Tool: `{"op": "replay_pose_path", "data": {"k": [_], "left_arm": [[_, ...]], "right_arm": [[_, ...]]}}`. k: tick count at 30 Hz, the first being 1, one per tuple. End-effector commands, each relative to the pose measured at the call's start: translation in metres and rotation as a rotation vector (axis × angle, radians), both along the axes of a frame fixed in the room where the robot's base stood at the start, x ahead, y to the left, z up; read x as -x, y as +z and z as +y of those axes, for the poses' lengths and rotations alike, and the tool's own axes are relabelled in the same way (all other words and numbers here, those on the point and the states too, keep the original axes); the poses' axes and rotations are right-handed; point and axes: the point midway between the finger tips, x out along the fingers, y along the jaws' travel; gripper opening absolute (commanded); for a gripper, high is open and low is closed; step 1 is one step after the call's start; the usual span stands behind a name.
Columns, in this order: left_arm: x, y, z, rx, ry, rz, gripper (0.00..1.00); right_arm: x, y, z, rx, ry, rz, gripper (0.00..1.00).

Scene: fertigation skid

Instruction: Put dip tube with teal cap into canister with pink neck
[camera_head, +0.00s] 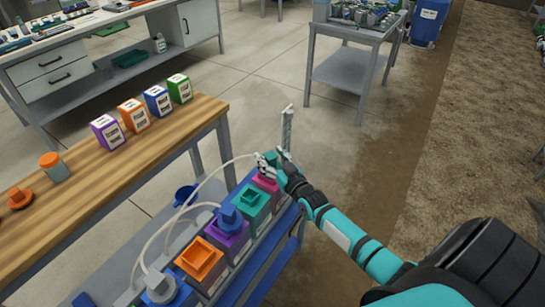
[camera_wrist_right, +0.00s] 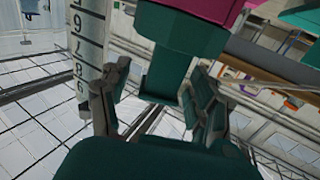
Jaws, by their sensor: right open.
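The canister with the pink neck (camera_head: 266,184) stands at the far end of the canister row. Its pink neck (camera_wrist_right: 235,12) shows at the top of the right wrist view. The teal cap (camera_wrist_right: 180,32) sits against the pink neck, and its handle hangs between my fingers in that view. No tube shows below the cap; it is hidden, apparently inside the canister. My right gripper (camera_head: 277,164) is at the cap in the head view. In the right wrist view the fingers (camera_wrist_right: 158,108) are apart, on either side of the cap's handle. My left gripper is out of view.
Canisters with a teal neck (camera_head: 253,198), a blue cap on purple (camera_head: 230,218) and an orange neck (camera_head: 201,260) line the rack. White hoses arc over it. A white scale post (camera_head: 287,128) stands beside my gripper. A wooden bench (camera_head: 100,170) is at left.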

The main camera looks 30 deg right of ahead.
Motion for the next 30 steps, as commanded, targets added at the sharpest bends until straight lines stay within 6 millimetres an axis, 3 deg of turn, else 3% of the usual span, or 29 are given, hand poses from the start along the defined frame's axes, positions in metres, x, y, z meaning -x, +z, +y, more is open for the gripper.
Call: {"op": "replay_pose_path", "data": {"k": [5,19,24,30], "left_arm": [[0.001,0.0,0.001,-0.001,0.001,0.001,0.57],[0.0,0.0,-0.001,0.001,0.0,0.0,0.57],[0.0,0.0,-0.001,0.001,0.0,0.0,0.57],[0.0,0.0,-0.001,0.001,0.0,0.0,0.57]], "right_arm": [[0.015,-0.002,0.001,-0.001,0.0,0.002,0.62],[0.105,-0.001,0.004,-0.001,0.0,0.002,0.62],[0.118,0.0,0.005,0.0,0.0,0.0,0.62],[0.12,0.0,0.005,0.0,0.0,-0.001,0.62]]}}
